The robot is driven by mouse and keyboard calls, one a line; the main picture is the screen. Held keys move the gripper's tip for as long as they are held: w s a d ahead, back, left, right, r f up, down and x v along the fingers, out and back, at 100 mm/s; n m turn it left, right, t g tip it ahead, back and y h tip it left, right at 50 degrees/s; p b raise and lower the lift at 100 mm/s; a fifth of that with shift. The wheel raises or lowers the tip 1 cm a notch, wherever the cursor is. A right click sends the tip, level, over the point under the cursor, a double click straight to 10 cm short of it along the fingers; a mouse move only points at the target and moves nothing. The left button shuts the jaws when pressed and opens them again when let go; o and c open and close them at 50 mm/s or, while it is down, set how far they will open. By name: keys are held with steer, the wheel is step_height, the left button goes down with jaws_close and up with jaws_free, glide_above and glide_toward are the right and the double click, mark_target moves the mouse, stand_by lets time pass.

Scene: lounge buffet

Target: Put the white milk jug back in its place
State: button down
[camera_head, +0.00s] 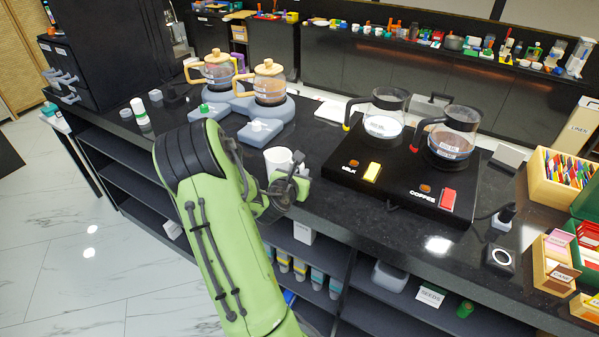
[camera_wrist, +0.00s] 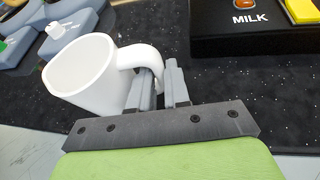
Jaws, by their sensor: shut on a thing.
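The white milk jug (camera_wrist: 85,78) is upright or slightly tilted at the left of the wrist view, its open mouth showing and its handle (camera_wrist: 143,56) toward my fingers. In the head view the jug (camera_head: 277,158) shows small near the counter's front edge, partly hidden by my gripper. My gripper (camera_wrist: 160,88) is shut on the jug's handle, with one finger on each side of it. The head view also shows my gripper (camera_head: 299,172) just right of the jug. I cannot tell whether the jug's base touches the counter.
A black warmer (camera_head: 338,176) marked MILK and COFFEE holds two glass pots at the right. Two glass teapots (camera_head: 270,84) stand on a blue-grey base behind. Wooden boxes (camera_head: 541,188) of packets are far right. The dark counter (camera_head: 310,132) between the teapots and warmer is partly clear.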

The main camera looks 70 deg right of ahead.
steer(key=shift+r, duration=0.15)
steer(key=shift+f+b, duration=0.35)
steer(key=shift+f, duration=0.3)
steer(key=c, duration=1.3)
jaws_free()
steer(key=shift+o, duration=0.2)
steer(key=shift+d+p, duration=0.2)
steer(key=shift+p, duration=0.15)
steer(key=shift+d+n+p, duration=0.3)
steer(key=shift+d+p, duration=0.05)
steer(key=shift+p, duration=0.1)
steer(key=shift+d+f, duration=0.15)
steer(key=shift+d, duration=0.05)
steer(key=shift+a, duration=0.1)
